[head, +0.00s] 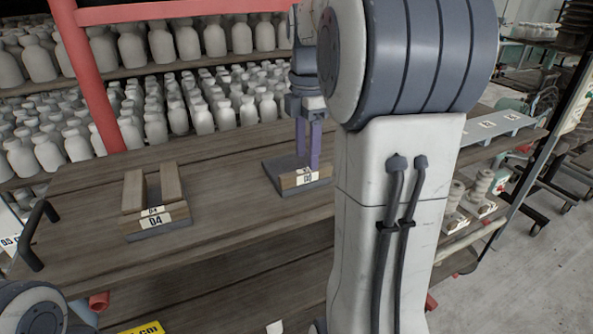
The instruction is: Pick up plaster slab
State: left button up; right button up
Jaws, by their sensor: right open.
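My right gripper (308,162) points down over the right-hand labelled holder (305,182) on the wooden table. Its two purple fingers are apart. Their tips are just behind the holder's front wooden block, and I cannot tell whether they touch anything. The holder has a dark grey flat base (278,174) and a white label. I cannot pick out the plaster slab for sure; part of this holder is hidden by the fingers and my right arm. My left gripper is not in view.
A second holder (156,218), marked 04, has two wooden bars on a grey base at the left of the table (240,217). The table between the holders is clear. Shelves of pale bottles (200,117) and a red frame (90,80) stand behind. A grey labelled board (500,125) lies right.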

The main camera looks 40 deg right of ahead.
aim_at(306, 170)
jog(key=shift+s+a+f+p, duration=0.1)
jog(key=shift+f+p, duration=0.4)
jog(key=shift+f, duration=1.75)
grip_shut()
jog(key=shift+r, duration=0.1)
